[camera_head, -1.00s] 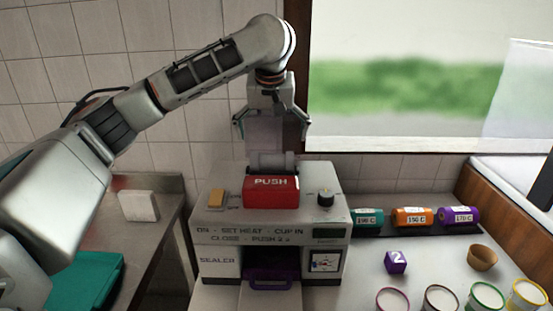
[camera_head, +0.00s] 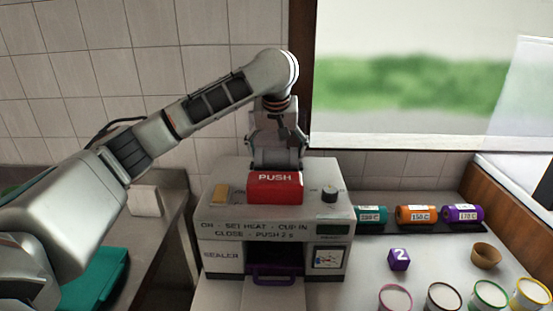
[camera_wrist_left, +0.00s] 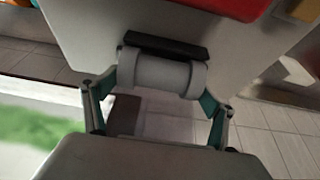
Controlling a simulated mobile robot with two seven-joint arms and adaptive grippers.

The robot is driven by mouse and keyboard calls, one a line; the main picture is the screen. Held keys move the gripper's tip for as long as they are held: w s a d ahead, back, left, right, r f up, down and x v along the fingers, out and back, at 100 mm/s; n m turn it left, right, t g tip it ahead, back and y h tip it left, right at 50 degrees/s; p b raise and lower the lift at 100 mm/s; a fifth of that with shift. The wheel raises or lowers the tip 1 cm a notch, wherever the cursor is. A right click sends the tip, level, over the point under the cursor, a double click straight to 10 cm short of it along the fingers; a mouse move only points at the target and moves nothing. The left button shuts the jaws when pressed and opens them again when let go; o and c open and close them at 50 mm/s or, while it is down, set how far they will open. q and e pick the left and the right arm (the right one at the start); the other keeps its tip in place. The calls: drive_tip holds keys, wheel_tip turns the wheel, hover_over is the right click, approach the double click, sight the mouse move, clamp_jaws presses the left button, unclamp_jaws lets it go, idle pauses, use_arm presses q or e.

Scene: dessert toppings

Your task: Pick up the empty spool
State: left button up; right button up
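The empty spool, a bare pale grey cylinder (camera_wrist_left: 162,75), lies across the back of the sealer against a black bar in the left wrist view. My left gripper (camera_wrist_left: 158,95) is open, with one teal-padded finger near each end of the spool. I cannot tell whether the fingers touch it. In the head view my left gripper (camera_head: 276,155) points down behind the red PUSH block, and it hides most or all of the spool there.
The sealer (camera_head: 222,222) has a red PUSH block (camera_head: 275,188) and a dark knob (camera_head: 329,194) on top. Coloured rolls (camera_head: 416,215) lie on a dark tray to the right. A purple cube (camera_head: 399,259), a brown cup (camera_head: 486,256) and several tubs stand nearby.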

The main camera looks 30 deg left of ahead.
use_arm(q)
drive_tip(key=c, duration=0.4)
